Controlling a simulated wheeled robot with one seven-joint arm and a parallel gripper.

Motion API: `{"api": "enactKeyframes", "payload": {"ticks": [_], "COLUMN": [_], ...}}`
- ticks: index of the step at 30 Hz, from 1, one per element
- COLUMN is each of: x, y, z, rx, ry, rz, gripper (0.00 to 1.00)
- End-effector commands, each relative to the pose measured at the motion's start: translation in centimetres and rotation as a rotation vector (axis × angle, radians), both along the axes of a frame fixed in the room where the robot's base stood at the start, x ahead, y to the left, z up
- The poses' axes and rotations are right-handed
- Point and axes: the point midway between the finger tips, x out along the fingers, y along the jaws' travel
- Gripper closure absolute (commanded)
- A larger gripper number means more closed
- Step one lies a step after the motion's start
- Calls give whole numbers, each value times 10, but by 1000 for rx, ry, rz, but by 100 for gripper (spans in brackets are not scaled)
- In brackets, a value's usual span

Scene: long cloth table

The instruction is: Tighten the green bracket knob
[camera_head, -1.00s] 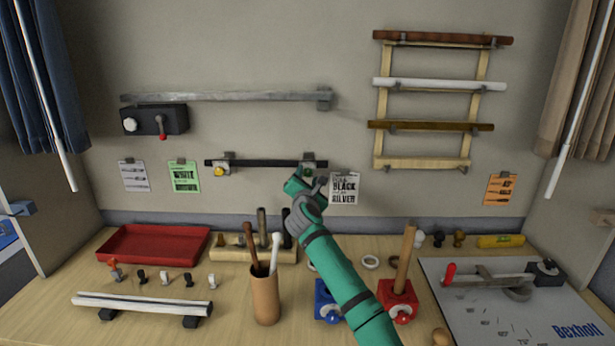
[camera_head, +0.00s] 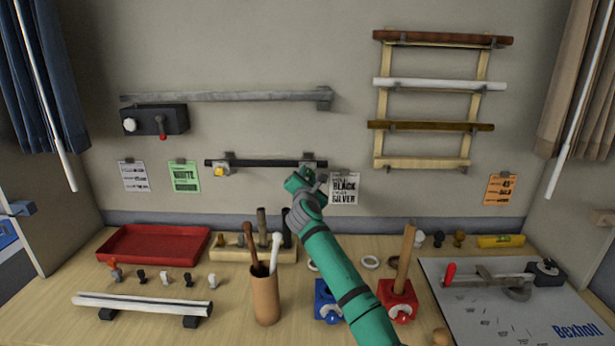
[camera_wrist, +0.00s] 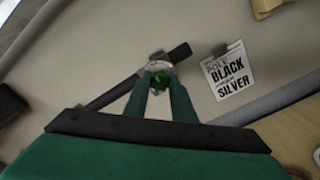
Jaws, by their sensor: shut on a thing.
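The green bracket knob (camera_wrist: 159,82) sits on the right-hand wall bracket (camera_head: 313,163), which carries the right end of a black rod (camera_head: 265,163). My gripper (camera_wrist: 159,88) is at this bracket, its two green fingers shut on the green knob. In the head view my gripper (camera_head: 308,177) covers much of the knob.
A black-and-silver label card (camera_head: 344,188) hangs just right of my gripper. A silver rail (camera_head: 225,96) is on the wall above. A cup with rods (camera_head: 265,298), a red tray (camera_head: 154,245) and a wooden tool block (camera_head: 240,253) stand on the table below.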

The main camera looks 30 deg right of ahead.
Motion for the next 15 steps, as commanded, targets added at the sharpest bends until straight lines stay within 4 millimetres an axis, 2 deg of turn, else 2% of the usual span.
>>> {"api": "enactKeyframes", "payload": {"ticks": [8, 15], "x": [0, 0], "y": [0, 1], "z": [-2, -3], "rx": [105, 280], "ry": [-61, -167], "rz": [0, -1], "gripper": [99, 99]}}
